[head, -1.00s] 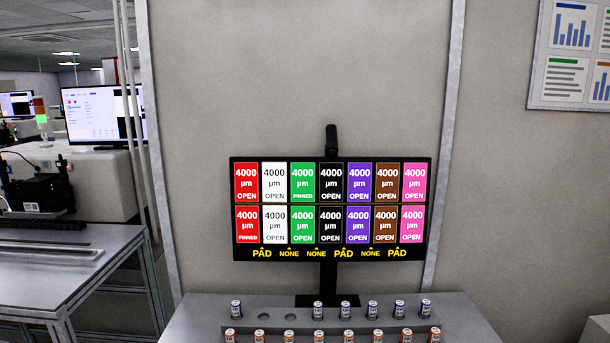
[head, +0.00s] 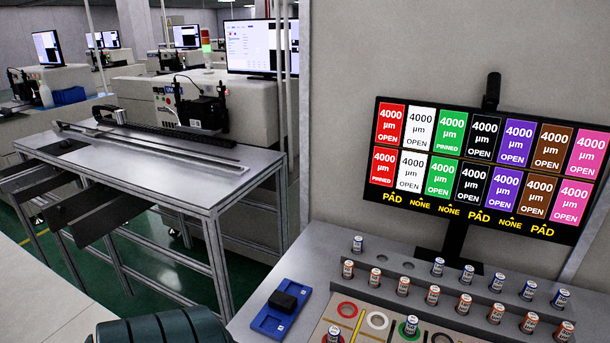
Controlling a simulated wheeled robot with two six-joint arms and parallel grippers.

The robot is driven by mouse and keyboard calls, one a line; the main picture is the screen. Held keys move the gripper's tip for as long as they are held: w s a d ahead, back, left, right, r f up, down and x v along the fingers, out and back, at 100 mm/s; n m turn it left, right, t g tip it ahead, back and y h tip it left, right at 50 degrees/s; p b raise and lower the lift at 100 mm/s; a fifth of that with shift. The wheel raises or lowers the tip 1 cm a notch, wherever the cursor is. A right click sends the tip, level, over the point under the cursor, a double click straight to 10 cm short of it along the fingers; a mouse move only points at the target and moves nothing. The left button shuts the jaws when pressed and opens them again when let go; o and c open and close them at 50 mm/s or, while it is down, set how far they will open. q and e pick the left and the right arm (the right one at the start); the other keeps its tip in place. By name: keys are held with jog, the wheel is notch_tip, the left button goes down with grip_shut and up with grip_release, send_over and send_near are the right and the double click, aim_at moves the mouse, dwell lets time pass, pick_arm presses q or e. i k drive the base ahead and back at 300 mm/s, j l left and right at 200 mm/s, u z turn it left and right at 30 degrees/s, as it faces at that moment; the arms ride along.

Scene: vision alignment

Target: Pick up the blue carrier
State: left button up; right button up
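The blue carrier (head: 268,321) is a flat blue tray at the left edge of the grey workbench (head: 340,252), near the bottom of the head view. A black block (head: 283,301) sits on it. Neither gripper shows in the head view. A dark ribbed rounded shape at the bottom left, left of the carrier, is cut off by the frame, and I cannot tell what it is.
Small cans (head: 433,294) stand in rows on the bench right of the carrier, beside a panel with coloured rings (head: 377,320). A monitor (head: 480,170) with coloured tiles rises behind. A grey side table (head: 190,180) stands at the left, with green floor between.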

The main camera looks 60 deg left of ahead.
aim_at(276, 319)
jog(key=u, duration=2)
